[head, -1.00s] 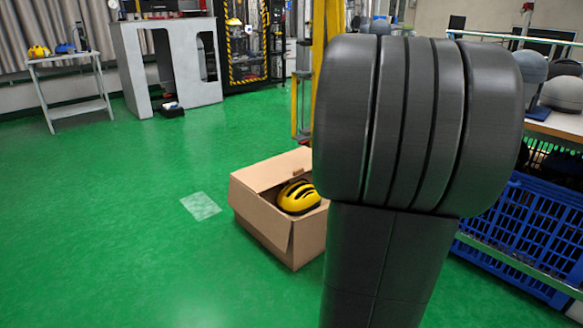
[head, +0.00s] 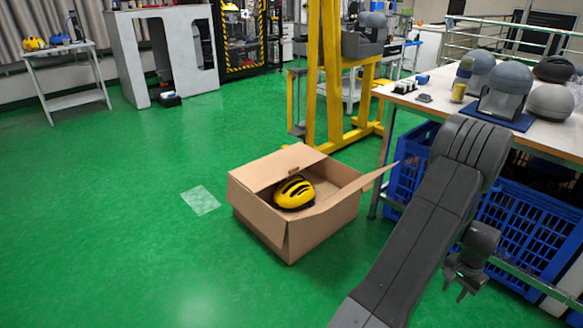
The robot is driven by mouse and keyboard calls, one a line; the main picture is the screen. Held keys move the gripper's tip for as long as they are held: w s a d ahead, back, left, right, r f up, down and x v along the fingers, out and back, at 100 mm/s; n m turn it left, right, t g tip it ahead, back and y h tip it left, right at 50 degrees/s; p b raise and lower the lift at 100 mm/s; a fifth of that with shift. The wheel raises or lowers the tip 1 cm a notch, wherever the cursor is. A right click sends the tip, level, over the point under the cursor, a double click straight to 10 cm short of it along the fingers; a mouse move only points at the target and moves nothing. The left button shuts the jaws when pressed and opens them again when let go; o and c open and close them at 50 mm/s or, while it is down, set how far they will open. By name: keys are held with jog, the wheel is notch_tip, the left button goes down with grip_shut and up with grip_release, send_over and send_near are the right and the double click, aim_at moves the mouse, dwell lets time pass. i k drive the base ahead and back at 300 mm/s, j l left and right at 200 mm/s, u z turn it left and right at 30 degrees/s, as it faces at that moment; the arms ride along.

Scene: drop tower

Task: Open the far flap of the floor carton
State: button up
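The brown floor carton (head: 325,222) stands on the green floor in the middle of the head view. Its far flap (head: 275,167) appears to lie nearly flat over the back left of the opening. Another flap (head: 375,180) sticks out to the right, and one hangs down outside the left side. A yellow helmet (head: 294,193) with black vents lies inside; the carton's floor is partly hidden. My gripper (head: 459,288) is to the right of the carton, apart from it, pointing down. Its two small fingers look spread, with nothing between them.
A table (head: 545,125) with grey helmets stands at right, with blue crates (head: 530,225) beneath it, close behind my arm. A yellow frame (head: 330,100) rises behind the carton. A pale floor patch (head: 200,200) lies left of the carton. The floor at left is clear.

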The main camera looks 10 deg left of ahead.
aim_at(256, 176)
jog(key=j+u, duration=0.15)
jog(key=u, duration=1.45)
jog(key=i+z, duration=0.15)
jog(key=i, duration=0.6)
jog(key=i+j+z, duration=0.15)
jog(key=i, duration=0.6)
jog(key=i+l+z, duration=0.2)
jog(key=i+z, duration=0.25)
jog(key=i, duration=0.25)
jog(key=i+z, duration=0.45)
jog(key=i, duration=0.25)
